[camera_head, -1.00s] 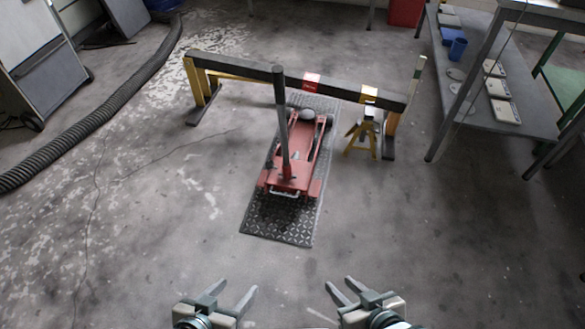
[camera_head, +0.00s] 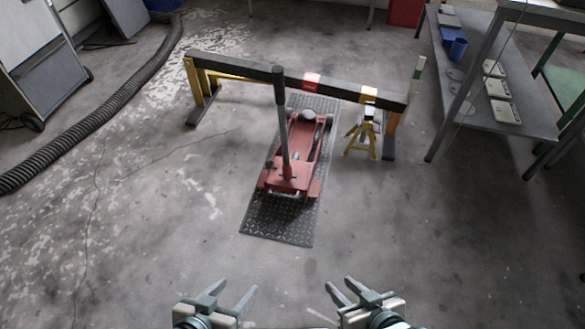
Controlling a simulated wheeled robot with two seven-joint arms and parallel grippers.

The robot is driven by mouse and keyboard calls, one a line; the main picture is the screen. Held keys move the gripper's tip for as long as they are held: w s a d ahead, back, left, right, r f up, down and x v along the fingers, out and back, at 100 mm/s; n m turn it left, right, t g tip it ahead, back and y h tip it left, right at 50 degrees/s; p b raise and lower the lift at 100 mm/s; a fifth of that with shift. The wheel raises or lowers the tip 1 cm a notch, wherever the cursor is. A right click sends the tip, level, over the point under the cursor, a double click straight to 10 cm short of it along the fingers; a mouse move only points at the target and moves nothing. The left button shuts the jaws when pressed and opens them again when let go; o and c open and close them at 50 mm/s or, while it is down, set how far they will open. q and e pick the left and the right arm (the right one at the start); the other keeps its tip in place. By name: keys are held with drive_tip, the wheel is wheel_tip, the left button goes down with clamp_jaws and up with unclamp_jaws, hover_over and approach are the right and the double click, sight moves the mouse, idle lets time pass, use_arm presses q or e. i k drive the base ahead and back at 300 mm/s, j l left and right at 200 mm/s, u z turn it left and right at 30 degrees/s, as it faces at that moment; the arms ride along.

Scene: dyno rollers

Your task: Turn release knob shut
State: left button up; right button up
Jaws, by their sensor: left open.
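A red floor jack (camera_head: 290,176) stands on a dark diamond-plate mat (camera_head: 270,222) in the middle of the floor. Its long dark handle (camera_head: 281,115) stands nearly upright. The release knob is too small to make out for certain. My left gripper (camera_head: 232,292) is open and empty at the bottom of the view, well short of the jack. My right gripper (camera_head: 341,287) is also open and empty at the bottom, to the right of the left one. Neither gripper touches anything.
A dark beam on yellow legs (camera_head: 240,73) stands behind the jack. A yellow jack stand (camera_head: 361,136) is at its right. A grey shelf table (camera_head: 500,125) is on the right, a black hose (camera_head: 110,112) on the left. The floor between my grippers and the mat is clear.

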sight(269, 165)
drive_tip(key=i+j+z, duration=0.5)
drive_tip(key=j, duration=0.2)
drive_tip(key=i+j+z, duration=0.55)
drive_tip(key=j, duration=0.35)
drive_tip(key=k+l, duration=0.05)
